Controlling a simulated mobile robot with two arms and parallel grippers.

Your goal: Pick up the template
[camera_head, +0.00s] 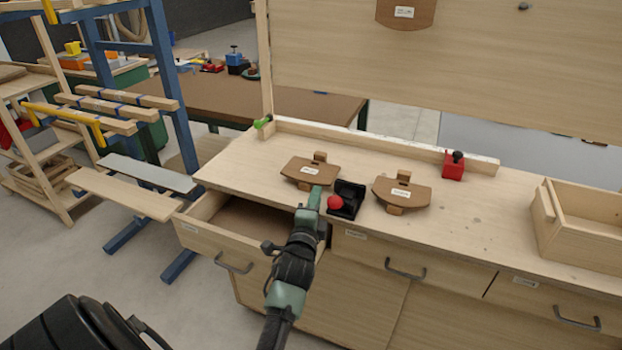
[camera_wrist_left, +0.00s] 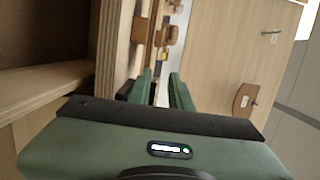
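Two brown templates with white labels lie on the bench top in the head view, a left one (camera_head: 310,172) and a right one (camera_head: 402,191). Each has small wooden blocks at it. A third brown template (camera_head: 406,12) is on the upright board; it also shows in the left wrist view (camera_wrist_left: 244,100). My left gripper (camera_head: 314,196) is at the bench's front edge, just in front of the left template and apart from it. In the left wrist view its green fingers (camera_wrist_left: 163,90) stand apart with nothing visible between them. My right gripper is not in view.
A black block with a red knob (camera_head: 345,200) stands right beside my left gripper. The drawer (camera_head: 222,250) below is pulled open. A red block (camera_head: 453,166) and a wooden box (camera_head: 580,226) are to the right. The bench between them is mostly clear.

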